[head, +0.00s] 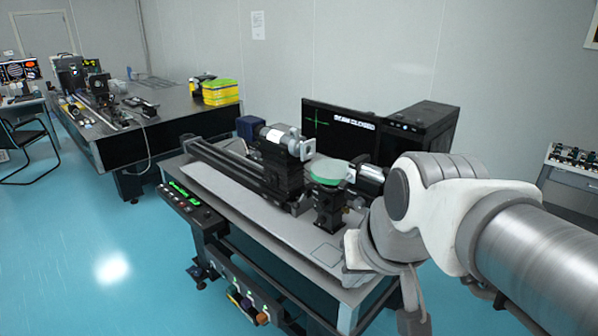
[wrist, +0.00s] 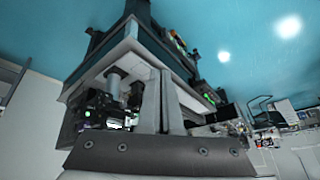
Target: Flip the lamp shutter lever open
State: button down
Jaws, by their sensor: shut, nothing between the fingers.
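My gripper (wrist: 162,78) shows in the wrist view as two grey fingers side by side, shut and empty. They appear in front of the near optical table (wrist: 110,55), which is seen tilted. In the head view my arm reaches in from the right over the near table's right end, and the fingertips cannot be made out. A lamp-like silver and white cylinder (head: 283,136) sits on the black stage in the head view. A monitor (head: 338,129) behind it reads "BEAM CLOSED". I cannot pick out the shutter lever in either view.
A green-rimmed disc (head: 328,170) on a dark post stands near my arm. A silver cylinder (head: 371,173) is beside it, and a black box (head: 420,131) stands behind. A second table (head: 180,113) is at the back left. Blue floor (head: 90,250) is clear at the left.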

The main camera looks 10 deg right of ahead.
jog(key=w+a+m+y, duration=0.1)
jog(key=w+m+y, duration=0.15)
jog(key=w, duration=0.55)
jog(key=m+t+y+b, duration=0.35)
jog(key=m+t, duration=0.35)
jog(key=m, duration=1.3)
send_near(349, 192)
jog(key=s+r, duration=0.2)
jog(key=s, duration=0.1)
jog(key=shift+s+a+f, duration=0.15)
jog(key=shift+s+a, duration=0.05)
jog(key=shift+a, duration=0.2)
jog(key=shift+p, duration=0.3)
jog(key=p+x, duration=0.1)
jog(key=x, duration=0.9)
jog(key=shift+a+p, duration=0.1)
jog(key=shift+p, duration=0.2)
